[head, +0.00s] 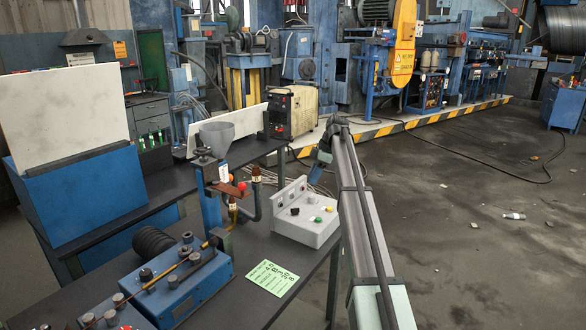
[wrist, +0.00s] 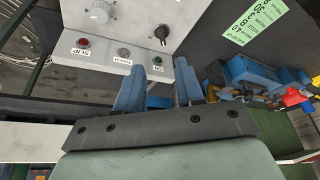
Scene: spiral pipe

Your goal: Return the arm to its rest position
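My arm (head: 362,215) reaches from the bottom right up over the bench. My gripper (head: 315,180) hangs from its far end, just beyond the grey control box (head: 307,217). In the wrist view my gripper (wrist: 157,78) shows two blue fingers spread apart. Nothing is held between them; the front edge of the control box (wrist: 125,45) and its green button (wrist: 157,60) show beyond the gap. I cannot tell whether the fingertips touch the box.
A funnel stand (head: 214,150) and a blue fixture with a rod (head: 185,280) stand on the dark bench (head: 262,248). A green card (head: 272,277) lies beside the control box. A welder-like unit (head: 290,110) stands behind. The floor (head: 470,220) at right is mostly open.

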